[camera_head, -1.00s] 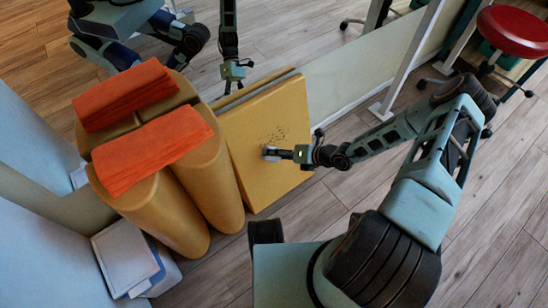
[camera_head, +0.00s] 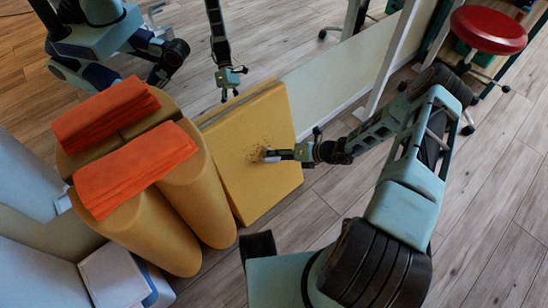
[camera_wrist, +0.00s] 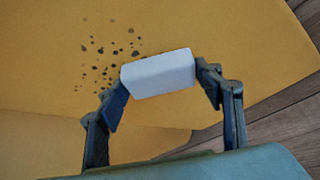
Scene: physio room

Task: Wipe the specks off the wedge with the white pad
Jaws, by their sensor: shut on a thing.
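The yellow wedge (camera_head: 255,185) leans upright beside the bolsters, its broad sloped face towards me. Several dark specks (camera_wrist: 100,60) lie on that face; in the wrist view they are left of and above the white pad (camera_wrist: 158,73). In the head view the specks (camera_head: 258,150) are small, just above and left of the pad. My gripper (camera_head: 276,154) is shut on the white pad, with a finger at each end of it. The pad is at the wedge's face; I cannot tell whether it touches. Part of the face behind the pad is hidden.
Yellow bolsters (camera_head: 205,200) with folded orange towels (camera_head: 135,168) stand left of the wedge. A mirror (camera_head: 325,80) runs behind it, reflecting an arm. A red stool (camera_head: 488,30) stands at the far right. The wooden floor (camera_head: 480,220) at right is clear.

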